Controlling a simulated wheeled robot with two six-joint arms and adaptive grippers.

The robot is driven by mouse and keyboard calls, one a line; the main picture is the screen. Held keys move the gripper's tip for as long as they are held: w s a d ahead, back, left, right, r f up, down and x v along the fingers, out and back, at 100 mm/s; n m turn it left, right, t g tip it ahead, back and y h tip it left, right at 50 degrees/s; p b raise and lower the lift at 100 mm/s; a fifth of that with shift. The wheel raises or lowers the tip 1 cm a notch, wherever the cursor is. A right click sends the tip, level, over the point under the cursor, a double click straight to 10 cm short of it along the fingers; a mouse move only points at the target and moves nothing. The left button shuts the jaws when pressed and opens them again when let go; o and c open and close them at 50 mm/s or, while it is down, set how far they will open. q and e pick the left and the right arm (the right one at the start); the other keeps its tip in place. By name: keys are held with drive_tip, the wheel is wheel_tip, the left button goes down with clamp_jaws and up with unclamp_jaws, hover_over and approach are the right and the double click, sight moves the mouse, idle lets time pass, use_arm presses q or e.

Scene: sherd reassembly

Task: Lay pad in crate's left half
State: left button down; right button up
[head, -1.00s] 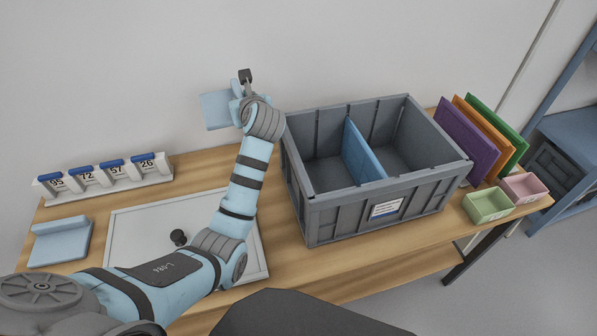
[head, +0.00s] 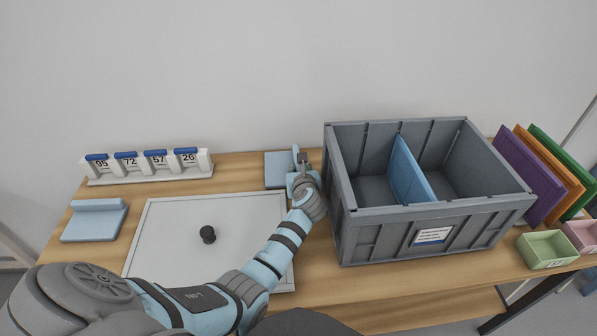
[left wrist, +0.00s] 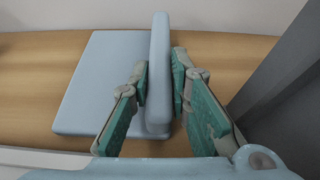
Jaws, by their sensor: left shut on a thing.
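A light blue pad with a raised ridge (head: 277,170) is at the back of the table, left of the grey crate (head: 345,225). My left gripper (head: 302,167) is shut on this pad's ridge. In the left wrist view, the green-lined fingers (left wrist: 160,90) stand either side of the ridge, and the pad's flat part (left wrist: 100,85) extends left, level over the wood. I cannot tell whether it touches the table. A blue divider (head: 408,170) splits the crate; the visible floor of its left half is empty. A second light blue pad (head: 95,221) lies at the table's left. My right gripper is out of view.
A white board (head: 170,235) with a black knob (head: 208,234) lies in front. A numbered flip rack (head: 150,168) stands at the back left. Coloured panels (head: 530,175) and a green box (head: 547,250) are right of the crate. The crate wall rises close beside my gripper.

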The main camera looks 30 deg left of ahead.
use_arm(q)
drive_tip(key=c, duration=1.9)
unclamp_jaws()
drive_tip(key=o, duration=0.4)
